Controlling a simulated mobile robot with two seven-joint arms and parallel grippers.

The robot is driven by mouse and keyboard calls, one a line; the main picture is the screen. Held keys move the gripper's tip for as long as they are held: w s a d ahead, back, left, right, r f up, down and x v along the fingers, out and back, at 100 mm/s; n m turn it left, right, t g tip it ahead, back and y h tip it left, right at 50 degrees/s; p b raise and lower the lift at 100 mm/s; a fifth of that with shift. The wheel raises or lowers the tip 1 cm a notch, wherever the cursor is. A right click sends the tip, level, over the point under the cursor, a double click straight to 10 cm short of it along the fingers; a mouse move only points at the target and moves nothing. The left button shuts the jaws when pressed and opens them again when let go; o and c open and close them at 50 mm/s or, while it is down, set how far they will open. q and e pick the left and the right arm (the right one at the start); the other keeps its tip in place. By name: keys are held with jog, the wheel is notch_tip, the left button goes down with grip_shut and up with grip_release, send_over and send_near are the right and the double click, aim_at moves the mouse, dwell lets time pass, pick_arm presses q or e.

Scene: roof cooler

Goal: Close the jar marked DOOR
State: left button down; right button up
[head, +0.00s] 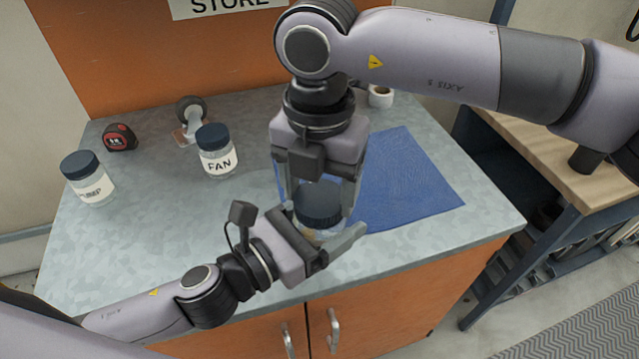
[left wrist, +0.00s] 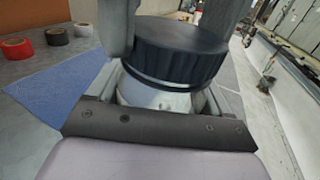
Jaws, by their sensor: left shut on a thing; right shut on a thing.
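A clear jar (head: 306,236) with a dark ribbed lid (head: 320,203) stands near the front of the counter; its label is hidden, so I cannot read a name. My left gripper (head: 322,232) comes in low and is shut around the jar's body. My right gripper (head: 319,196) points down from above and is shut on the lid, one finger on each side. In the left wrist view the lid (left wrist: 180,48) sits on top of the jar (left wrist: 150,95), between the right gripper's fingers. I cannot tell how tight the lid is.
A lidded FAN jar (head: 217,152) and another lidded jar (head: 88,180) with a hard-to-read label stand at left. A tape measure (head: 120,137) and a tape dispenser (head: 188,120) lie behind. A blue mat (head: 410,185) lies at right; a white roll (head: 380,96) stands at the back.

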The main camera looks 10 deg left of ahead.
jog(key=m, duration=1.2)
jog(key=o, duration=1.1)
notch_tip(320, 180, up, 12)
